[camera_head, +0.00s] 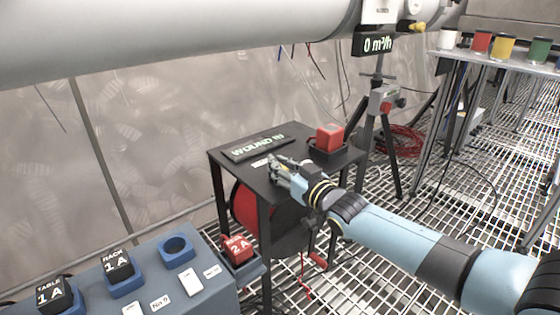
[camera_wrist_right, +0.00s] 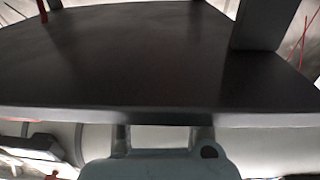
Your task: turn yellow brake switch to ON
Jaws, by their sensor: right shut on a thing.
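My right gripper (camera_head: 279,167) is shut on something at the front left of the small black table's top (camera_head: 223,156). I cannot make out what is between its fingers. The yellow brake switch cannot be picked out in either view; my fingers and wrist cover that part of the tabletop. A small pale label (camera_head: 260,162) lies beside my fingertips. In the right wrist view, the table's dark underside (camera_wrist_right: 130,60) hides the fingertips. My gripper's finger bases (camera_wrist_right: 163,138) show past the table's edge. My left gripper is not in view.
A "WOUND IN" sign (camera_head: 257,147) and a red block in a dark holder (camera_head: 329,138) stand on the table. A red reel (camera_head: 246,207) hangs below. A blue-grey rack with labelled blocks (camera_head: 205,281) is at the lower left. A tripod (camera_head: 388,150) stands behind.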

